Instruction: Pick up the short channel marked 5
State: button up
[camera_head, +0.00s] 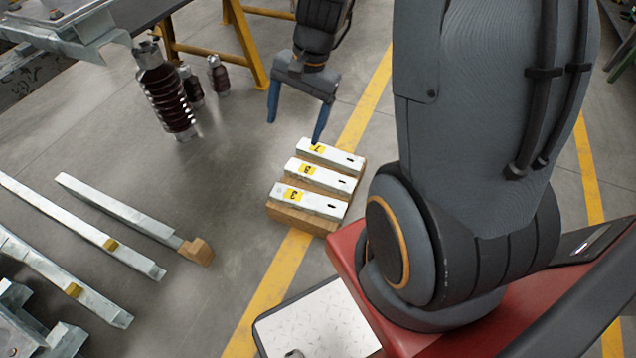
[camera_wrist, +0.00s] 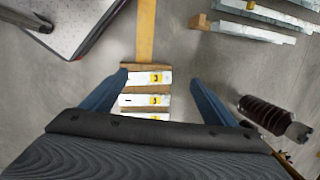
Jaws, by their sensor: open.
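Three short pale metal channels lie side by side on a wooden block in the head view, each with a yellow label. The near channel (camera_head: 322,204) reads 3 and the far channel (camera_head: 338,158) looks like 7. The middle channel (camera_head: 333,181) has a small label that could be 5 or 8; I cannot tell which. My gripper (camera_head: 295,125) is open and empty, above and just beyond the far channel. In the wrist view, my gripper (camera_wrist: 158,77) has its blue fingers spread wide on either side of the channels, with no contact visible.
The wooden block (camera_head: 290,216) sits on the floor across a yellow line. Long metal channels (camera_head: 120,213) lie at left. Brown ribbed insulators (camera_head: 166,98) stand at upper left, near a yellow trestle (camera_head: 248,45). Floor between the insulators and the block is clear.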

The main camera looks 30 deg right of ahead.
jog(key=w+d+f+m+t+b, duration=0.1)
jog(key=w+d+f+m+b, duration=0.25)
jog(key=f, duration=0.45)
jog(key=w+d+f+m+b, duration=0.2)
jog(key=w+f+m+b, duration=0.1)
jog(key=f+b, duration=0.3)
jog(key=w+d+f+m+t+b, duration=0.1)
jog(key=w+d+f+m+b, duration=0.25)
jog(key=f, duration=0.55)
jog(key=m+t+b, duration=0.1)
jog(key=m+b, duration=0.7)
jog(key=b, duration=0.3)
send_near(320, 173)
jog(key=shift+a+f, duration=0.3)
jog(key=shift+f, duration=0.25)
jog(key=shift+a+f, duration=0.35)
jog(key=shift+f, duration=0.15)
jog(key=shift+w+f+b, duration=0.1)
jog(key=shift+f+b, duration=0.2)
jog(key=shift+f, duration=0.05)
jog(key=shift+d+b+x, duration=0.2)
jog(key=shift+b+x, duration=2.25)
jog(key=shift+x, duration=1.15)
jog(key=shift+w, duration=0.2)
jog(key=shift+r, duration=0.1)
grip_shut()
